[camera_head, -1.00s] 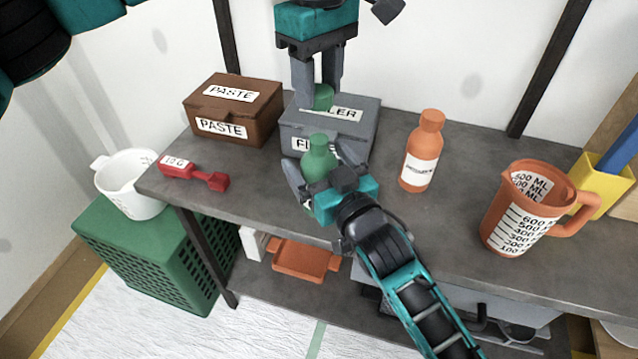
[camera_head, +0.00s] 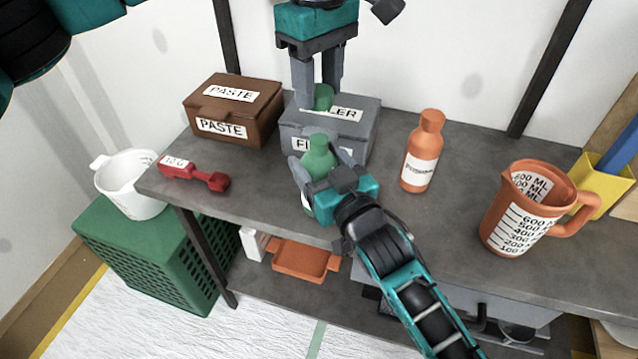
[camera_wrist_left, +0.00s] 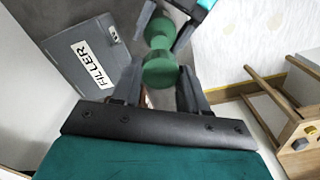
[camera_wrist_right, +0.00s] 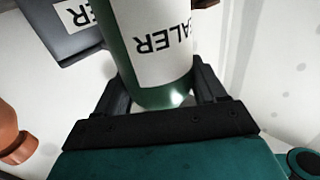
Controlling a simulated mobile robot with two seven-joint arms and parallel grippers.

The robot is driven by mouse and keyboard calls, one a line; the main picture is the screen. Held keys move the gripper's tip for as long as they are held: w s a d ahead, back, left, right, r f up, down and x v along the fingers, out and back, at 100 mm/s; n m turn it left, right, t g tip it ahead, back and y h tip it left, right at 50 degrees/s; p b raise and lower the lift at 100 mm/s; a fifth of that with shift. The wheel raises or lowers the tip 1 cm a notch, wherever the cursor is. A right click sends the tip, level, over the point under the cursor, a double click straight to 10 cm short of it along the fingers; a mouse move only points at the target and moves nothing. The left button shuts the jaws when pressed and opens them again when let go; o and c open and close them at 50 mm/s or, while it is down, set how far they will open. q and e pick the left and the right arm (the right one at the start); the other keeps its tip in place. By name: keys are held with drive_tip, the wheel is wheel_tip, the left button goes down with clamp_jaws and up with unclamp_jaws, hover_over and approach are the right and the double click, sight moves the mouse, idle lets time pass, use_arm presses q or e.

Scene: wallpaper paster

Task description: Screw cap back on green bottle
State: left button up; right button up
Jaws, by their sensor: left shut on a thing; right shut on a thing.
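The green bottle (camera_head: 318,158) stands upright in my right gripper (camera_head: 322,176), which is shut on its body. In the right wrist view the bottle (camera_wrist_right: 150,50) fills the middle and shows a white label. The green cap (camera_head: 322,97) is held between the fingers of my left gripper (camera_head: 318,98), above and a little behind the bottle's top, with a gap between them. In the left wrist view the cap (camera_wrist_left: 160,70) is between the fingers, and the bottle's top (camera_wrist_left: 161,36) shows beyond it.
A grey FILLER box (camera_head: 361,139) stands just behind the bottle, and a brown PASTE box (camera_head: 232,108) is to its left. An orange bottle (camera_head: 422,152) and an orange measuring jug (camera_head: 522,208) stand to the right. A red tool (camera_head: 195,174) lies at the left edge.

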sight(318, 139)
use_arm(q)
drive_tip(key=shift+f, duration=0.1)
use_arm(e)
drive_tip(key=shift+c, duration=0.9)
use_arm(q)
drive_tip(key=shift+f, duration=2.4)
drive_tip(key=shift+f, duration=0.9)
drive_tip(key=shift+f, duration=0.5)
